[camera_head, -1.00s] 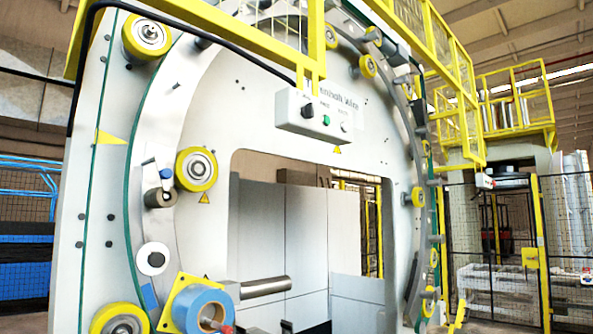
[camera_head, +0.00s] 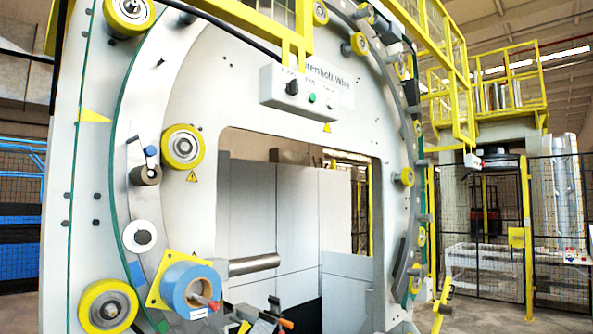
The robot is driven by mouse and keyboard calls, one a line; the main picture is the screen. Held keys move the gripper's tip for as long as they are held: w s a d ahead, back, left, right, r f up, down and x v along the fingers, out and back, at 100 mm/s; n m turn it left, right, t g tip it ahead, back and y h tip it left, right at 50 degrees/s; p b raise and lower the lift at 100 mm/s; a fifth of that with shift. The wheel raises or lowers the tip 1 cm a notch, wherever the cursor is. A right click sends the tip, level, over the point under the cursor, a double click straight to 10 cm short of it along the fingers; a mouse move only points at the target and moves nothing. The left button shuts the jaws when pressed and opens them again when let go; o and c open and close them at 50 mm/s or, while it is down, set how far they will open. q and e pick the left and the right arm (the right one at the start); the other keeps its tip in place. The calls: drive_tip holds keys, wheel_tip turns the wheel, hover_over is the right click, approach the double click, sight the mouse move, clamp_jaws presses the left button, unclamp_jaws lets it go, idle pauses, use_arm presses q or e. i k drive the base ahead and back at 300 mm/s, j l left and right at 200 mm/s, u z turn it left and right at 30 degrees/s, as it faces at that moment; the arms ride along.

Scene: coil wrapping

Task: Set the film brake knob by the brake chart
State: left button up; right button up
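A blue film roll (camera_head: 178,288) sits on a yellow square plate (camera_head: 157,297) at the lower left of the big ring. A small red-orange knob-like end (camera_head: 213,304) sticks out at the roll's front; I cannot tell whether it is the film brake knob. Any setting marks on it are too small to read. A small white label (camera_head: 199,313) shows on the roll's lower edge. I cannot make out a brake chart.
A grey control box (camera_head: 305,90) with a black knob and a green button hangs from a yellow frame. A metal roller (camera_head: 254,264) projects right of the film roll. Dark parts with an orange tip (camera_head: 286,323) show at the bottom edge. Mesh fencing (camera_head: 487,210) stands at right.

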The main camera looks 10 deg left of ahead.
sight(142, 236)
drive_tip(key=l+u, duration=0.15)
drive_tip(key=u, duration=0.8)
